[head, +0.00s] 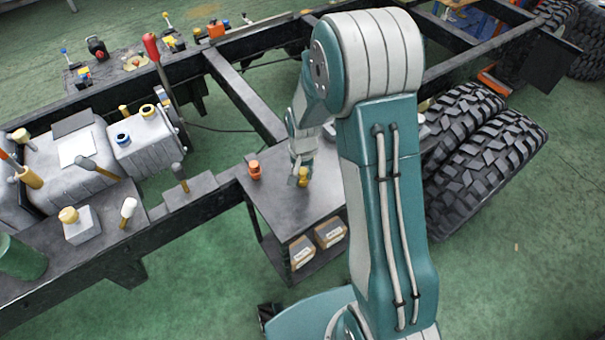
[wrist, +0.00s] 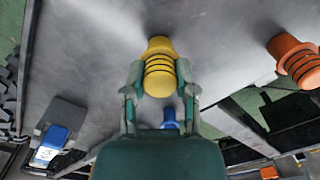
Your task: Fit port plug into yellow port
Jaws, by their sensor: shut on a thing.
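A yellow plug with dark rings (wrist: 159,72) is between the fingers of my gripper (wrist: 160,80) in the wrist view. The gripper is shut on it from both sides. In the head view the plug (head: 303,175) and my gripper (head: 301,168) are at the small dark table; I cannot tell whether the plug still touches the top. A grey ribbed tank on the left has a port with a yellow ring (head: 148,111) and, nearer, a port with a blue ring (head: 122,138). Both ports are clear of my gripper.
An orange plug (head: 254,170) stands on the dark table (head: 290,200), left of my gripper; it also shows in the wrist view (wrist: 296,60). Boxes (head: 302,250) sit below. A red-handled lever (head: 152,50), black frame rails and several tools surround the tank.

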